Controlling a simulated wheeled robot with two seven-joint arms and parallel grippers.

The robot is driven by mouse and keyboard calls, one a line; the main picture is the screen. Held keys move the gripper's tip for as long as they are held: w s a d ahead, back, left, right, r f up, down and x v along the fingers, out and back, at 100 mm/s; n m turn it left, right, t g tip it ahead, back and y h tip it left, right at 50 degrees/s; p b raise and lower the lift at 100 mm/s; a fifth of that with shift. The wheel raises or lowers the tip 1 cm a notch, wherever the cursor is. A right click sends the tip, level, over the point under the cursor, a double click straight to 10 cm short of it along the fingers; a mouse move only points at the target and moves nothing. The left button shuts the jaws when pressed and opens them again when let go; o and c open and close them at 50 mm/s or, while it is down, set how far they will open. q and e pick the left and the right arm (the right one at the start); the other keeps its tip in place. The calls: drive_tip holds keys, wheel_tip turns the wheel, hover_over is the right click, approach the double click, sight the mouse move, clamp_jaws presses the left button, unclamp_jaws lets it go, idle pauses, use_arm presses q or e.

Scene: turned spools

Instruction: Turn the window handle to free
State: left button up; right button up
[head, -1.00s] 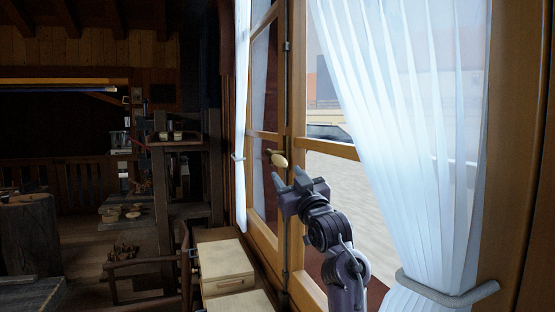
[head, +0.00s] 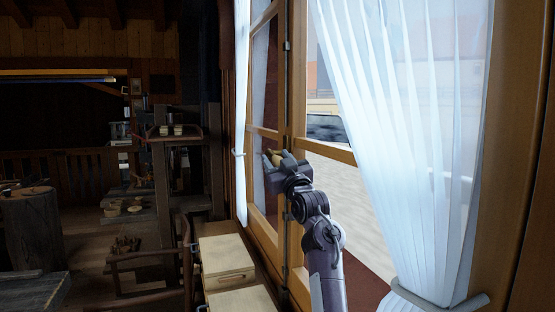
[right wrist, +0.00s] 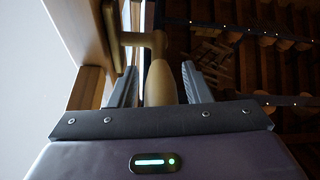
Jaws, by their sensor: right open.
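The window handle is a pale yellow-brown, tapered grip; in the right wrist view the handle (right wrist: 161,84) lies between my two fingers, its thick end towards the palm. Its neck runs to the window's wooden frame at the upper left. My right gripper (head: 273,160) is at the handle on the window's middle post, with the jaws open and a finger on each side. Gaps show on both sides of the grip in the right wrist view. In the head view the gripper hides most of the handle. My left gripper is out of view.
The wooden window frame (head: 297,85) stands close beside my right arm. A white curtain (head: 410,130) hangs tied back to the right of it. Pale wooden boxes (head: 227,262) stand below the window, with a chair (head: 150,258) to their left.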

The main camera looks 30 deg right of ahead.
drive_tip(key=shift+c, duration=0.4)
clamp_jaws()
drive_tip(key=shift+r+g+p, duration=0.4)
drive_tip(key=shift+r+p, duration=0.1)
drive_tip(key=shift+p, duration=0.4)
drive_tip(key=shift+f, duration=0.15)
drive_tip(key=shift+o, duration=0.4)
unclamp_jaws()
drive_tip(key=shift+s+a+f+b, duration=0.1)
drive_tip(key=shift+s+f+b, duration=0.25)
drive_tip(key=shift+s+b, duration=0.15)
drive_tip(key=b+v, duration=0.3)
drive_tip(key=v, duration=0.3)
drive_tip(key=shift+s, duration=0.4)
